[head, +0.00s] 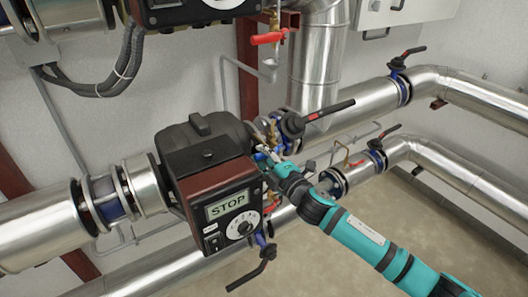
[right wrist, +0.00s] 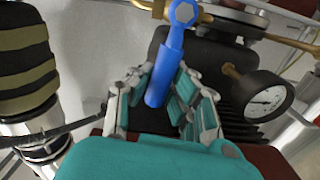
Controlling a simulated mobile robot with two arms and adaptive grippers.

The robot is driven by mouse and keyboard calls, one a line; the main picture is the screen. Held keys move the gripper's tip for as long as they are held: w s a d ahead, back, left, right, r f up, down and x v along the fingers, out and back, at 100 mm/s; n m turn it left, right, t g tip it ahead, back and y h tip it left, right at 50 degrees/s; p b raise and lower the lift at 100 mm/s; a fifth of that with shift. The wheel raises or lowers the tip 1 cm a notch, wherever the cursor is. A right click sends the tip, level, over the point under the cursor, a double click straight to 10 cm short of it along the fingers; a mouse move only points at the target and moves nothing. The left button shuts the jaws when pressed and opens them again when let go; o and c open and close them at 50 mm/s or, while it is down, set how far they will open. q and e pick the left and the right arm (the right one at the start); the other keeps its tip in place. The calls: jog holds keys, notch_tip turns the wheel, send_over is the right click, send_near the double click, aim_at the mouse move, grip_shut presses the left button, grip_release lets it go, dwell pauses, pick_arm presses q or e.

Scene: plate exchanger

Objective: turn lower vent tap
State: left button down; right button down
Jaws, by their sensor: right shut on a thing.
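The lower vent tap has a blue lever handle (right wrist: 168,68) with a hex nut at its top end, in the right wrist view. My right gripper (right wrist: 162,85) has its teal and grey fingers on either side of the lower part of this handle and is shut on it. In the head view my right gripper (head: 268,161) reaches in from the lower right, beside the pump's control box, and mostly hides the tap. My left gripper is not in view.
The pump's control box (head: 229,205) reads STOP and stands close left of my gripper. A pressure gauge (right wrist: 267,102) sits right of the fingers. A red-handled tap (head: 268,38) is above. Black-handled valves (head: 292,124) and silver pipes (head: 470,93) surround the spot.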

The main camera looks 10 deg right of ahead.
jog(key=shift+f+n, duration=0.45)
jog(key=shift+n, duration=0.25)
jog(key=c, duration=1.2)
grip_release()
jog(key=shift+s, duration=0.1)
jog(key=v, duration=1.2)
